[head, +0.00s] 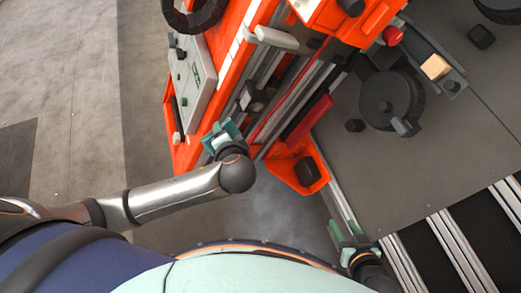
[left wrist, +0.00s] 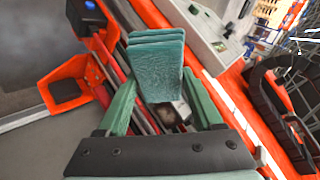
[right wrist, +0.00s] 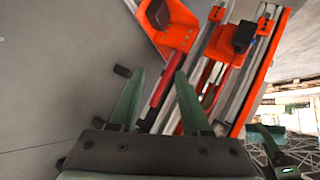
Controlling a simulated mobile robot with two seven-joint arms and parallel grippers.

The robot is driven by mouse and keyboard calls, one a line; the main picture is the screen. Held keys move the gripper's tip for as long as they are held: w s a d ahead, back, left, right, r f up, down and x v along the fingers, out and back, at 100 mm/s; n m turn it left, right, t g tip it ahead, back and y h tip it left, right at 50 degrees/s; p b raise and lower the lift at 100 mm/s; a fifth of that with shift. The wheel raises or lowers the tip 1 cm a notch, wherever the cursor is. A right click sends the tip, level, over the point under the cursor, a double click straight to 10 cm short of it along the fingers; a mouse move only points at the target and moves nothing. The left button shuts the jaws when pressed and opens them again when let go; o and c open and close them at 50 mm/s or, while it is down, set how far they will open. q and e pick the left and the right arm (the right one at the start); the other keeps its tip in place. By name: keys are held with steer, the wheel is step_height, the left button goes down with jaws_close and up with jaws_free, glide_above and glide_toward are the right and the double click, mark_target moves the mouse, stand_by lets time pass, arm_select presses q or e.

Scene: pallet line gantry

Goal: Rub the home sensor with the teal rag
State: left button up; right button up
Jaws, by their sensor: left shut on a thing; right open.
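The teal rag (left wrist: 157,65) is a folded, layered pad held between the green fingers of my left gripper (left wrist: 157,88). In the head view my left gripper (head: 223,135) is at the orange gantry's lower left side. A pale block with a dark smudge (left wrist: 172,113) shows just beyond the rag in the left wrist view, partly hidden by it; it looks like the home sensor, but I cannot be sure. I cannot tell whether the rag touches it. My right gripper (head: 352,240) is open and empty at the lower right, apart from the gantry; it also shows in the right wrist view (right wrist: 161,78).
The orange gantry (head: 220,75) carries rails and a pale panel (head: 196,85). A red button (head: 393,36), a dark round part (head: 390,100) and a tan block (head: 436,67) are on the grey surface at right. Open floor (head: 70,90) lies at left.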

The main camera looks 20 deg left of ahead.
mark_target(242, 134)
arm_select(q)
steer(key=d+m+t+b, duration=0.1)
steer(key=t, duration=0.1)
steer(key=w+d+f+m+t+b, duration=0.1)
steer(key=m+b, duration=0.1)
steer(key=d+f+m+t+b, duration=0.1)
steer(key=d+m+t, duration=0.1)
steer(key=shift+w+f+t, duration=0.25)
steer(key=shift+w+t, duration=0.05)
steer(key=shift+w, duration=0.1)
steer(key=d+m+t+h+b, duration=0.2)
steer(key=d+m+t+b, duration=0.1)
steer(key=d, duration=0.1)
steer(key=shift+w+a+r, duration=0.2)
steer(key=shift+w+a, duration=0.25)
steer(key=shift+w, duration=0.35)
steer(key=shift+w+a+r, duration=0.2)
steer(key=shift+w+a, duration=0.3)
steer(key=shift+w, duration=0.25)
steer(key=shift+w+a+r, duration=0.2)
steer(key=shift+w+a, duration=0.25)
steer(key=shift+w, duration=0.35)
steer(key=shift+w+a+b, duration=0.2)
steer(key=shift+w+b, duration=0.1)
steer(key=shift+w, duration=0.05)
steer(key=shift+w+a, duration=0.35)
steer(key=shift+w, duration=0.1)
